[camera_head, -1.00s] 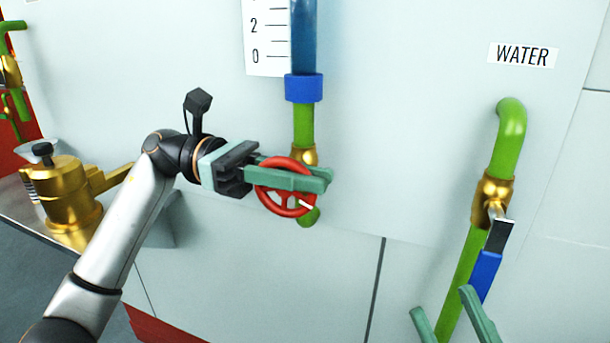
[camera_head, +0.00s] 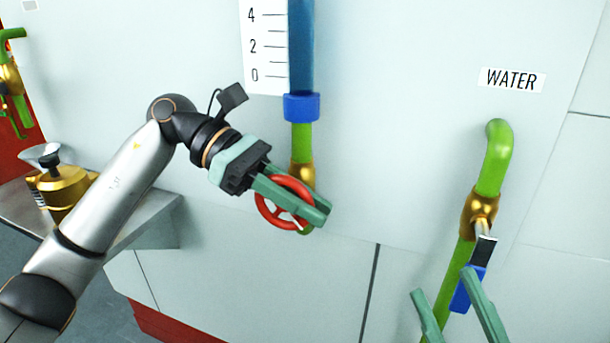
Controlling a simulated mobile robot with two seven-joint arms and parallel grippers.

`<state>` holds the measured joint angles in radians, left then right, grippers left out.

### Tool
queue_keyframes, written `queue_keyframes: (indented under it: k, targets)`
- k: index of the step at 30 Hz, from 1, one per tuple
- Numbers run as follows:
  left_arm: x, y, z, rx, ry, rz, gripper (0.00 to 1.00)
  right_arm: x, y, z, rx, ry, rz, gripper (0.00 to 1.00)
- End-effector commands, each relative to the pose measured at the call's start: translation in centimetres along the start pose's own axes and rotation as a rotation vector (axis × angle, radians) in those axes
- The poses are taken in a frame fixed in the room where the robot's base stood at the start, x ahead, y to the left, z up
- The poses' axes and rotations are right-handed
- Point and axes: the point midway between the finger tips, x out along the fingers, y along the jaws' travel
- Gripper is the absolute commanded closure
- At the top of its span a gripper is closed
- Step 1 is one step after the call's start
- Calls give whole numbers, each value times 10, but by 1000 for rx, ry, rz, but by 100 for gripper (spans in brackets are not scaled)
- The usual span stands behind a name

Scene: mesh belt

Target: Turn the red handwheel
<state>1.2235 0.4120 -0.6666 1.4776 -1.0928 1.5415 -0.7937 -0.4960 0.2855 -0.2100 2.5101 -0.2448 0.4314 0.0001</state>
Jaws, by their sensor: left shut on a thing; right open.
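The red handwheel (camera_head: 268,214) sits on the brass valve (camera_head: 302,176) below the blue sight tube. My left gripper (camera_head: 318,210) comes in from the upper left and is shut on the wheel, with its green fingers lying across the rim and tilted down to the right. The fingers hide part of the rim and hub. A small white mark shows on the wheel's lower part. My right gripper (camera_head: 458,305) is open at the lower right, its two green fingertips apart, in front of the lower green water pipe.
A white scale (camera_head: 264,48) stands beside the blue tube (camera_head: 301,45). At the right, a green pipe (camera_head: 497,155) carries a brass valve with a blue-handled lever (camera_head: 468,288) under the WATER label (camera_head: 512,80). A brass device (camera_head: 62,186) sits on a shelf at the left.

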Motion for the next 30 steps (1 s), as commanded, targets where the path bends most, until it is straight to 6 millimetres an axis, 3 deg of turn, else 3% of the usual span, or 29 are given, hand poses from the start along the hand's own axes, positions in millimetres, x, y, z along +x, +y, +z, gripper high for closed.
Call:
queue_keyframes:
  k: [7,12,13,20,30]
  targets:
    - [1,0,-2,-1,64,1,100,-4,1,20,16,-88,18,50]
    - [1,0,-2,-1,62,1,100,-5,0,21,17,-90,18,50]
    - [1,0,-2,0,62,1,82,-5,0,21,17,-90,18,50]
    - [1,0,-2,0,61,0,56,-3,1,18,17,-81,18,50]
    - [0,0,-1,0,60,0,54,-2,1,16,15,-74,14,50]
